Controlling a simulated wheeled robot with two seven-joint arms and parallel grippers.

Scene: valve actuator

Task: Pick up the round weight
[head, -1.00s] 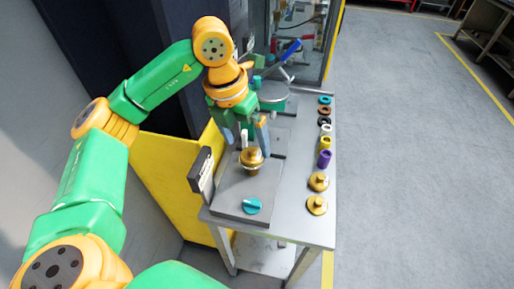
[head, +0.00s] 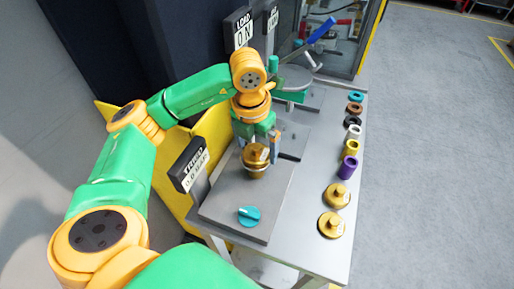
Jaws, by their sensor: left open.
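A round brass weight with a knob on top (head: 256,160) sits on a grey base plate (head: 225,198) on the metal table. My left gripper (head: 266,147) is open, pointing down at this weight. Its fingers are close to the weight's top, partly hidden behind it, so I cannot tell whether they touch it. Two more round brass weights, one farther (head: 337,196) and one nearer (head: 331,226), lie on the table's right side. My right gripper is not in view.
A teal knob (head: 249,215) is at the plate's front. A sign (head: 189,164) stands on the plate's left. Several coloured rings, including a purple one (head: 347,168), line the right edge. Behind is another fixture with a blue-handled lever (head: 320,28). Open floor lies right.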

